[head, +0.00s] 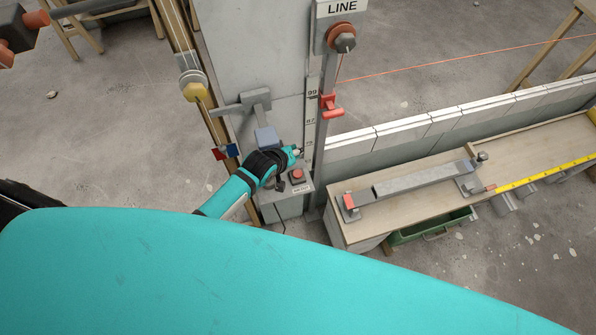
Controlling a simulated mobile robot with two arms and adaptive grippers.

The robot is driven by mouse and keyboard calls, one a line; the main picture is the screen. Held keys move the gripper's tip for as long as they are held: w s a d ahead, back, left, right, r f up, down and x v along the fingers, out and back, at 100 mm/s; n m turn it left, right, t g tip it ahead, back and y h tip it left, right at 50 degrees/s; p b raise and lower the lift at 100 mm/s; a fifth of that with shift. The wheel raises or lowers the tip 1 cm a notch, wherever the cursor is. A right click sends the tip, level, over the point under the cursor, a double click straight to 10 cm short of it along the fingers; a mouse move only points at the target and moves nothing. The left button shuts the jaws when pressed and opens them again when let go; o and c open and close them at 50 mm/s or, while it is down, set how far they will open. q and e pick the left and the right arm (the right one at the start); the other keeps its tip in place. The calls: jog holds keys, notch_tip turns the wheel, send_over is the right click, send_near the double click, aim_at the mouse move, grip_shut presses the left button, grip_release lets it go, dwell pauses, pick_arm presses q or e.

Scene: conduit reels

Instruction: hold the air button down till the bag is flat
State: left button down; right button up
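A red button (297,174) sits on top of a small grey box (301,188) with a white label, at the foot of the grey post. My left arm reaches in from the lower left, and its gripper (293,160) is beside the button, on its upper left. I cannot tell from this view whether it touches the button. The fingers are small and partly hidden by the dark wrist, so their opening is unclear. I cannot make out a bag. My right gripper is not in view.
A grey post with a LINE sign (342,8) and a red slider (331,105) stands behind the button. A wooden bench (360,228) with a grey bar (408,184) lies to the right. A large teal surface covers the bottom.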

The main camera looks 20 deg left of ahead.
pick_arm(q)
jog(key=b, duration=0.7)
send_over(295, 172)
notch_tip(295, 172, down, 8)
jog(key=shift+d+r, duration=0.1)
jog(key=shift+r, duration=0.15)
jog(key=shift+f+b, duration=0.6)
jog(key=shift+f, duration=0.1)
dwell(0.3)
jog(key=shift+f, duration=0.35)
dwell(0.4)
